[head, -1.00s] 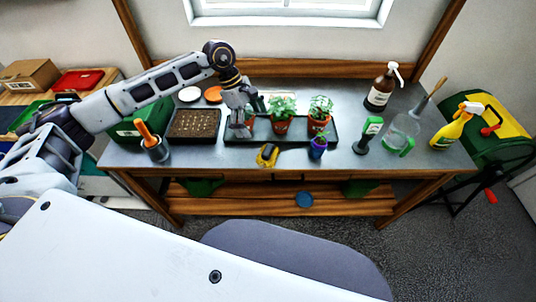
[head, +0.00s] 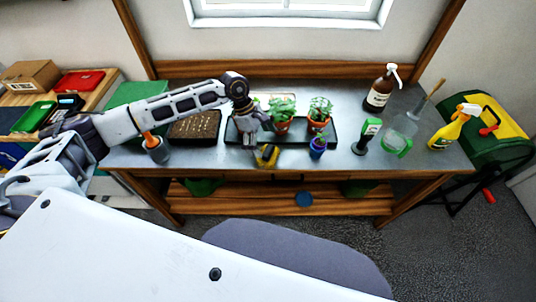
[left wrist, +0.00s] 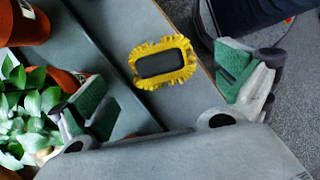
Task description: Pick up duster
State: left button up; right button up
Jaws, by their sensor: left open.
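The duster, a dark oblong pad with a yellow fringe, lies at the front edge of the metal bench in the head view (head: 267,156). It also shows in the left wrist view (left wrist: 163,62), between and beyond the two green-padded fingers. My left gripper (head: 252,143) is open and empty, just left of the duster and above the black plant tray. In the left wrist view, the jaws (left wrist: 168,86) are wide apart with neither finger touching the duster. My right gripper is out of view.
Potted seedlings (head: 282,126) stand in the black tray (head: 345,130) behind the duster. Bottles stand farther right.

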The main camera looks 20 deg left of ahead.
aim_at(267, 150)
pick_arm(q)
jog(key=shift+f, duration=0.1)
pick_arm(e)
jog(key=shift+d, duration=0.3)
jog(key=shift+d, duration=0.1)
pick_arm(q)
jog(key=shift+d+f, duration=0.15)
jog(key=shift+f, duration=0.05)
jog(key=shift+p+x, duration=0.75)
jog(key=shift+x, duration=1.65)
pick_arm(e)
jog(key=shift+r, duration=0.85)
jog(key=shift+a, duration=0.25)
pick_arm(q)
jog(key=c, duration=0.9)
jog(key=shift+c, duration=1.3)
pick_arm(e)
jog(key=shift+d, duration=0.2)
